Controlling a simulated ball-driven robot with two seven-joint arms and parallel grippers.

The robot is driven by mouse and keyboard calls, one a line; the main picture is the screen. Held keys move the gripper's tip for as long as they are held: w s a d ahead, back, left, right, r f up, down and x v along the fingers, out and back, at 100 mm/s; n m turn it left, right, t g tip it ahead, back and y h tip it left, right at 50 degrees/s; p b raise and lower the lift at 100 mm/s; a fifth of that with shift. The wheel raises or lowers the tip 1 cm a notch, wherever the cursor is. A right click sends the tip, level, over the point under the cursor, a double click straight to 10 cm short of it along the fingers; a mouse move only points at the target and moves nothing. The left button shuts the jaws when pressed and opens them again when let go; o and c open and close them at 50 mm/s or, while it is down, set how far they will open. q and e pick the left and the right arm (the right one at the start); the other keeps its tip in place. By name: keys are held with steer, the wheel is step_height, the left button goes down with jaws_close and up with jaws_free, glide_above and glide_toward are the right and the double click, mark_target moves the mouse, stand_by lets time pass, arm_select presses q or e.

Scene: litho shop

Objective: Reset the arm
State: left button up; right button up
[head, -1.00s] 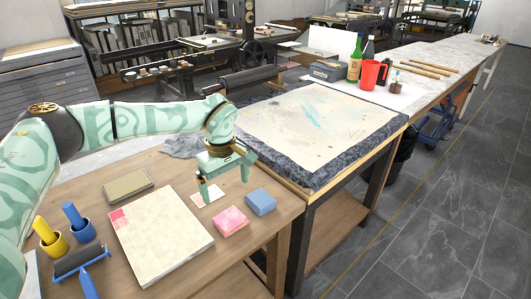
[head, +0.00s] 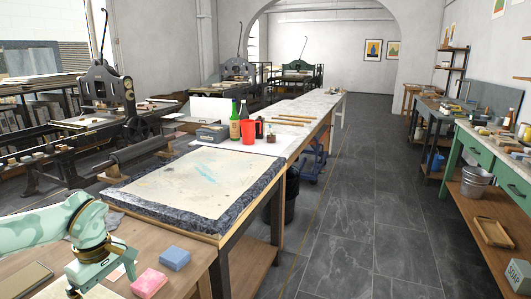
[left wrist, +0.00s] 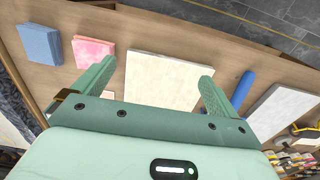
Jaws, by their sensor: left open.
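My left arm's gripper (head: 103,280) is at the lower left of the head view, over the wooden table (head: 190,268). Its two fingers stand wide apart in the left wrist view (left wrist: 155,72), with nothing gripped between them. A pale flat slab (left wrist: 172,80) lies on the table beyond and between the fingers. My right gripper is in neither view.
A pink block (head: 149,283) and a blue block (head: 174,258) lie close right of the gripper. A large stone slab (head: 200,185) on a stand is behind. A blue handle (left wrist: 243,88) shows in the wrist view. The floor aisle (head: 345,215) is clear.

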arm_select(q)
steer(key=d+n+t+h+p, duration=0.4)
steer(key=d+n+h+p, duration=1)
steer(key=d, duration=0.9)
steer(key=s+a+f+n+t+y+p, duration=0.25)
steer(key=s+a+f+n+y, duration=0.35)
steer(key=s+f+n, duration=0.7)
steer(key=s+a+f+n+t+y+p, duration=0.25)
steer(key=s+a+f+n+y, duration=0.55)
steer(key=n, duration=1)
steer(key=s+f+n+g+p, duration=0.1)
steer(key=s+f+n+g, duration=0.1)
steer(key=s, duration=0.8)
steer(key=s+f+n+g+p, duration=0.1)
steer(key=s+f+n+g, duration=0.2)
steer(key=s, duration=0.8)
steer(key=s+f+n+g+p, duration=0.1)
steer(key=s+f+n+g, duration=0.2)
steer(key=s, duration=0.7)
steer(key=shift+s+a+f+n, duration=0.15)
steer(key=shift+a+f+n, duration=0.15)
steer(key=shift+n, duration=0.7)
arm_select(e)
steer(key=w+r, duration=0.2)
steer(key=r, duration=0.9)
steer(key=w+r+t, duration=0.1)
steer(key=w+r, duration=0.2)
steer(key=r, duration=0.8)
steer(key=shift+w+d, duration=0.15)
